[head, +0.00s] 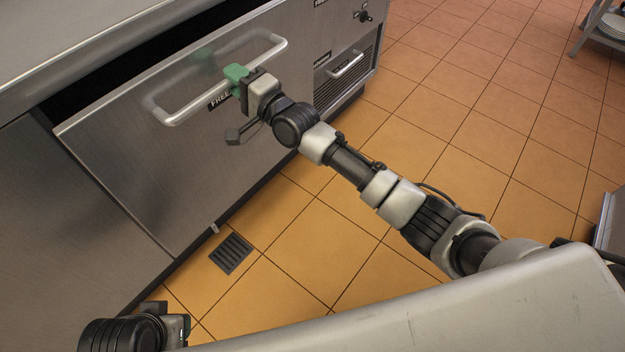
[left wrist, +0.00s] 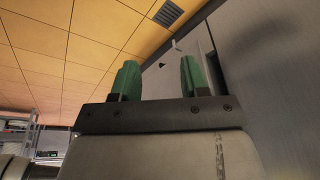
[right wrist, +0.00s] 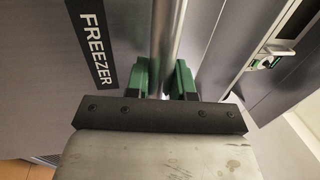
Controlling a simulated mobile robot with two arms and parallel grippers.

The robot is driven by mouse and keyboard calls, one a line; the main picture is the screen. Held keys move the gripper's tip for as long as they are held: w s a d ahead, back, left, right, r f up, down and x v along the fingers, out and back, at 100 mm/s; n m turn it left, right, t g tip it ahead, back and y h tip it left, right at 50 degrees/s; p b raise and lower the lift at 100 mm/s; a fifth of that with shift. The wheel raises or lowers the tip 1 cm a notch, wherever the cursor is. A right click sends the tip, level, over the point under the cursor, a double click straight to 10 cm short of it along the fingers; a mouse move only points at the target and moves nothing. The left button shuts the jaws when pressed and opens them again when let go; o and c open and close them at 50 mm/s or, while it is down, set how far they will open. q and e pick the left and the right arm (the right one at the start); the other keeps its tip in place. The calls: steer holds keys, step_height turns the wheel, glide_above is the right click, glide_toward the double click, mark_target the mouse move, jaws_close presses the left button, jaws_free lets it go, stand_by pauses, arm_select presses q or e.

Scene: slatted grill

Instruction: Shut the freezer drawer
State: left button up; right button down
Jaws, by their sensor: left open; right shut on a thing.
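The freezer drawer (head: 150,155) stands partly out from the steel counter, with a dark gap above its front. Its long bar handle (head: 190,107) runs across the front, beside a FREEZER label that also shows in the right wrist view (right wrist: 92,50). My right gripper (head: 237,78), with green fingers, is at the handle. In the right wrist view its fingers (right wrist: 164,78) are shut on the handle bar (right wrist: 167,35). My left gripper (left wrist: 160,80) is open and empty in the left wrist view, its two green fingers apart, near a grey steel panel.
The steel counter top (head: 95,35) overhangs the drawer. A second unit with a small handle (head: 347,66) and a vent stands to the right. The tiled floor (head: 440,110) is clear, with a drain grate (head: 231,253). A rack with plates (head: 608,25) stands at the far right.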

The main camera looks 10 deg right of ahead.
arm_select(q)
steer(key=shift+f, duration=0.1)
arm_select(e)
steer(key=shift+w+a+b, duration=0.1)
steer(key=shift+w+b, duration=0.05)
steer(key=shift+b, duration=0.15)
arm_select(q)
steer(key=w+d+r+t+h+b, duration=0.1)
steer(key=w+d+r+t+b, duration=0.1)
steer(key=w+t, duration=0.5)
steer(key=shift+w+d+r+h+b, duration=0.4)
steer(key=shift+w+d+b, duration=0.2)
steer(key=shift+w, duration=0.5)
arm_select(e)
steer(key=x, duration=0.3)
steer(key=shift+w+a+f, duration=0.2)
steer(key=shift+w+f, duration=0.05)
